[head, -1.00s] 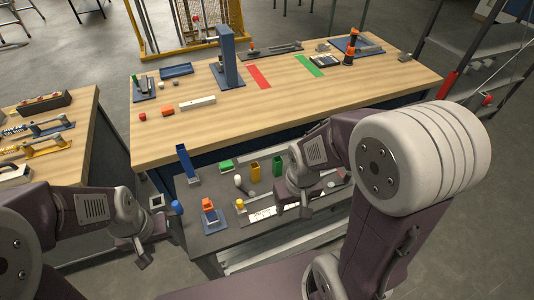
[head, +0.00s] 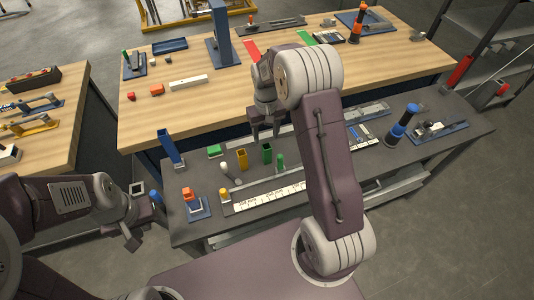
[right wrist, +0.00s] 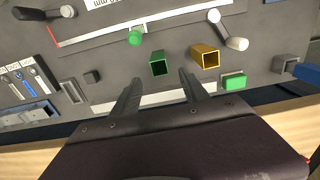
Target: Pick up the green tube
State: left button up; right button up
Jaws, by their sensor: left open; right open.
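The green tube (head: 266,153) is a square, hollow, open-topped tube standing on the dark grey bench (head: 190,230). In the right wrist view the green tube (right wrist: 158,65) is seen from above, just beyond and between the fingertips, not enclosed. My right gripper (head: 264,135) is open and empty, pointing down just behind the tube in the head view; its two spread fingers show in the right wrist view (right wrist: 160,77). My left gripper (head: 134,240) is open and empty off the bench's left end.
A yellow square tube (head: 242,159) stands close to the green one, with a green block (head: 214,151) beyond it. A green peg (head: 280,161) and a white knob (head: 225,168) are near. A blue tube (head: 170,147) stands left; a ruler (head: 270,198) lies in front.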

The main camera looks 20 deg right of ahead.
aim_at(267, 151)
jog(key=f, duration=0.2)
jog(key=f+p, duration=0.1)
jog(key=f, duration=0.2)
jog(key=f+p, duration=0.1)
jog(key=f, duration=0.2)
jog(key=shift+s+f, duration=0.25)
jog(key=shift+s, duration=0.05)
jog(key=shift+w+f, duration=0.1)
jog(key=shift+f, duration=0.1)
grip_shut()
jog(key=shift+r, duration=0.1)
